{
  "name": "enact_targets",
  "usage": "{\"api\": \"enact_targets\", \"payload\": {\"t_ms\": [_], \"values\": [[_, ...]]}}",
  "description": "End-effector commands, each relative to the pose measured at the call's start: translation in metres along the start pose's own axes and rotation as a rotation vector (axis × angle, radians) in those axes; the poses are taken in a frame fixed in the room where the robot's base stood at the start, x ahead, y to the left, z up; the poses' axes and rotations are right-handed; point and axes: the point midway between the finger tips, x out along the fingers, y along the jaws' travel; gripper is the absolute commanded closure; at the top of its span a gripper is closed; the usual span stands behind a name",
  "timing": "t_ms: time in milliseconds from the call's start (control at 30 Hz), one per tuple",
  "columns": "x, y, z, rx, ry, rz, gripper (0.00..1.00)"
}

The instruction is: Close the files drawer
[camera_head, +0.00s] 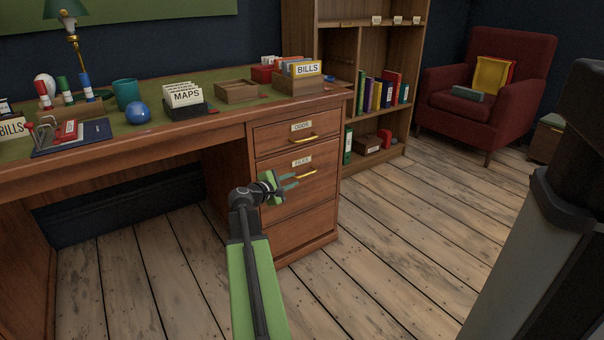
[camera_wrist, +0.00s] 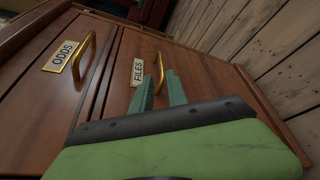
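The files drawer (camera_head: 318,182) is the middle drawer of the wooden desk pedestal, with a FILES label and a brass handle (camera_head: 305,174). Its front looks about level with the drawers above and below; I cannot tell a small gap. My gripper (camera_head: 293,181) is in front of this drawer, just below its handle in the head view. In the wrist view the two green fingers (camera_wrist: 161,82) are apart, with the FILES label (camera_wrist: 137,72) and the brass handle (camera_wrist: 161,66) just beyond their tips. Nothing is held. Contact with the handle is unclear.
The odds drawer (camera_head: 298,131) is above, and a plain drawer (camera_head: 298,230) is below. The desk top (camera_head: 190,122) holds card boxes, a blue ball and a lamp. A bookshelf (camera_head: 388,108) and red armchair (camera_head: 490,95) stand behind. The plank floor (camera_head: 400,245) to the right is clear.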

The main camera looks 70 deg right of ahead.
Motion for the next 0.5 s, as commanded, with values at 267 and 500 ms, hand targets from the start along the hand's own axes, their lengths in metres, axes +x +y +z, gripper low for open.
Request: {"api": "enact_targets", "payload": {"t_ms": [267, 500], "values": [[-0.057, 0.000, 0.001, 0.000, 0.002, 0.001, 0.81], [-0.065, 0.000, 0.000, 0.001, 0.001, 0.000, 0.81]]}}
